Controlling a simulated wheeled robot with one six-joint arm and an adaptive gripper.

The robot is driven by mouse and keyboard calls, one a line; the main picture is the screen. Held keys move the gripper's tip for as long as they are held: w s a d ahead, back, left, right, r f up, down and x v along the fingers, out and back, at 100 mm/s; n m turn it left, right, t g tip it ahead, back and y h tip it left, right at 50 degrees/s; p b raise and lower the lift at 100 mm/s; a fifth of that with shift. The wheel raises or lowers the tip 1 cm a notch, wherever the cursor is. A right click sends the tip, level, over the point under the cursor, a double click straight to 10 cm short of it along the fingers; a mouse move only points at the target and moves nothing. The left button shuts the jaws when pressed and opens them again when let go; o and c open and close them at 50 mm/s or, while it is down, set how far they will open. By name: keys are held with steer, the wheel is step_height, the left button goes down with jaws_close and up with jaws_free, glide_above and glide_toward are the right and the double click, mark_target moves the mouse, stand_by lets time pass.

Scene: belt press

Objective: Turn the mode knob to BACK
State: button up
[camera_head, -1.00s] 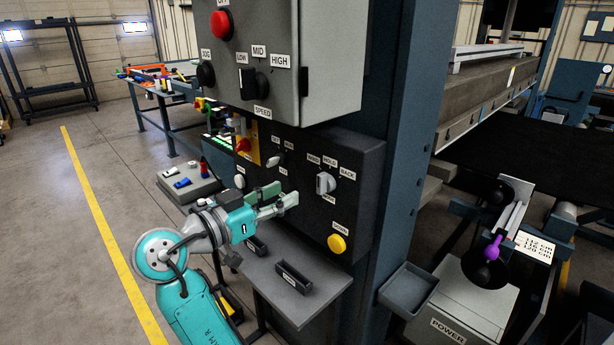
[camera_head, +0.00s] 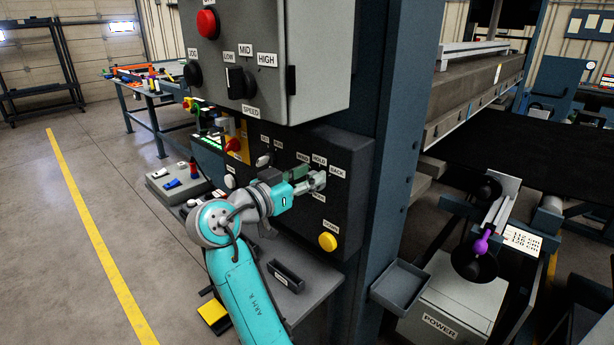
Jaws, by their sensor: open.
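The mode knob (camera_head: 318,180) is a light grey knob on the dark lower control panel (camera_head: 355,200). The labels HOLD (camera_head: 319,160) and BACK (camera_head: 338,171) are above it and to its upper right. My gripper (camera_head: 311,178) has reached the knob, with its open fingers at or around it. The fingers cover much of the knob, so I cannot tell whether they touch it or which label it points to.
A yellow button (camera_head: 327,241) is below the knob. A grey upper box (camera_head: 320,85) with a black speed knob (camera_head: 240,83) overhangs the panel. A shelf (camera_head: 310,296) with a small dark tray (camera_head: 286,275) juts out below. A grey bin (camera_head: 402,288) is at right.

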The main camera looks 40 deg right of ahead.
jaws_close()
steer(key=shift+m, duration=0.3)
steer(key=m, duration=0.3)
steer(key=s+m, duration=0.1)
steer(key=m, duration=0.2)
steer(key=s+f+m, duration=0.1)
steer(key=m, duration=0.2)
stand_by(0.3)
steer(key=shift+m, duration=0.3)
